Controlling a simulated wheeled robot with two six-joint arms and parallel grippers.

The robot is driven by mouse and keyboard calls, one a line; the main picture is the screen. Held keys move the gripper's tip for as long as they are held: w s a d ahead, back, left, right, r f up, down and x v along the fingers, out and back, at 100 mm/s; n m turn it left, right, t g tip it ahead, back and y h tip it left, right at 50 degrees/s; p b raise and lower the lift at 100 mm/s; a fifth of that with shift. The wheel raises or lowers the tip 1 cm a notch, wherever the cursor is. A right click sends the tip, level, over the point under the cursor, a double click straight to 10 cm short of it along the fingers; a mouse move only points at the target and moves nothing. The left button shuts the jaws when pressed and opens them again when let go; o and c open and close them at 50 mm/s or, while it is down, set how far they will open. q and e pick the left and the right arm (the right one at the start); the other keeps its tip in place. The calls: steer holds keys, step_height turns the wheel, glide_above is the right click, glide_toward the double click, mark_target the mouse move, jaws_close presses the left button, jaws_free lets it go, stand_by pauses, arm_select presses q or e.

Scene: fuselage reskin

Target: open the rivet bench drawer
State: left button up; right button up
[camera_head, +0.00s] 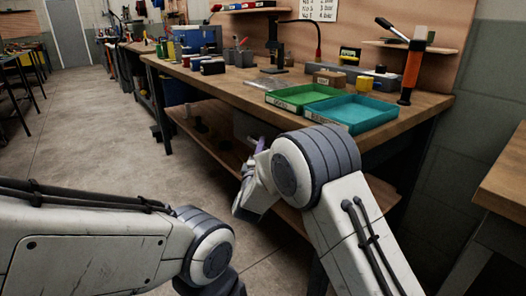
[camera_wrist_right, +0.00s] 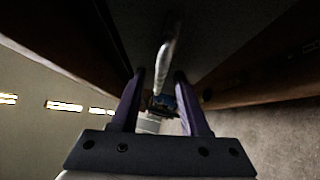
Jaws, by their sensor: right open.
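The rivet bench drawer (camera_head: 243,124) is a dark grey box under the bench top in the head view, mostly hidden behind my right arm. In the right wrist view its dark front (camera_wrist_right: 215,30) fills the top. A pale metal bar handle (camera_wrist_right: 169,50) runs lengthwise there, lined up with the gap between my fingers. My right gripper (camera_wrist_right: 159,76) is open, one purple finger each side of the handle's line; I cannot tell whether they touch it. In the head view the right gripper (camera_head: 258,146) is partly hidden by its wrist. My left forearm shows, but its gripper is out of frame.
A lower shelf (camera_head: 210,138) lies under the bench. Another table (camera_head: 505,180) stands at the right. The floor (camera_head: 85,130) at left is clear.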

steer(key=shift+w+r, duration=0.1)
steer(key=shift+w, duration=0.55)
jaws_close()
stand_by(1.0)
